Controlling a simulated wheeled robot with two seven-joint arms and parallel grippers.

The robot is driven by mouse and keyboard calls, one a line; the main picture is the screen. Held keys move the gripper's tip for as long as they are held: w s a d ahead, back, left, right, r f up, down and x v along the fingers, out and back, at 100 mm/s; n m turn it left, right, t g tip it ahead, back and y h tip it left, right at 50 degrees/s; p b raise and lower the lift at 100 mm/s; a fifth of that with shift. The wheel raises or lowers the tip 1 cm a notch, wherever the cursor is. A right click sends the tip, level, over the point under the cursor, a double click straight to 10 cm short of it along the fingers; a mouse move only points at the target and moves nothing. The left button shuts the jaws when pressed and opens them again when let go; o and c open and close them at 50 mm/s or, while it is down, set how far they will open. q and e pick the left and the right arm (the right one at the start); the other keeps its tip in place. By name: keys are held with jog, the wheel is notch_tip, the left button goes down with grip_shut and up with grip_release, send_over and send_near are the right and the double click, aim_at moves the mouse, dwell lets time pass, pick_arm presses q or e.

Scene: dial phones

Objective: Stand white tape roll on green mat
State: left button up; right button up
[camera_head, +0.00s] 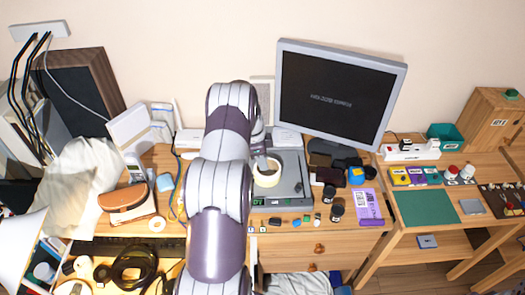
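A white tape roll (268,183) is at the grey flat device in the middle of the desk, its ring opening facing up. My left gripper (262,164) is at the far side of the roll, overlapping its rim. Its fingers are small and partly hidden, so I cannot tell whether they are closed on the roll. The green mat (425,208) lies flat and bare on the lower wooden table at the right. My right gripper is not in view.
The grey device (292,184) sits below the monitor (340,97). Dark jars (337,212) and a purple packet (369,206) lie between it and the mat. Coloured boxes (417,175) line the mat's back edge. A grey block (471,207) is right of the mat.

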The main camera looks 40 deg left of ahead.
aim_at(268, 177)
pick_arm(q)
jog(key=f, duration=0.1)
jog(key=f+b, duration=0.1)
jog(key=w+f, duration=0.1)
jog(key=f, duration=0.1)
jog(key=shift+w+a+b, duration=0.1)
jog(key=shift+a+b, duration=0.2)
jog(key=shift+b, duration=0.05)
jog(key=f+b, duration=0.2)
jog(key=d+f+b, duration=0.1)
jog(key=f+b, duration=0.1)
jog(key=f, duration=0.1)
jog(key=shift+w, duration=0.2)
jog(key=shift+w+f+b, duration=0.15)
jog(key=shift+f+b, duration=0.1)
jog(key=shift+b, duration=0.05)
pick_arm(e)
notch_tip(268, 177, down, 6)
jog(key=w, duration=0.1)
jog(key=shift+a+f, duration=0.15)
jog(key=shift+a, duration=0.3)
pick_arm(q)
jog(key=shift+d+r, duration=0.1)
jog(key=shift+c, duration=0.3)
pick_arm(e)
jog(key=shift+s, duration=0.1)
pick_arm(q)
grip_shut()
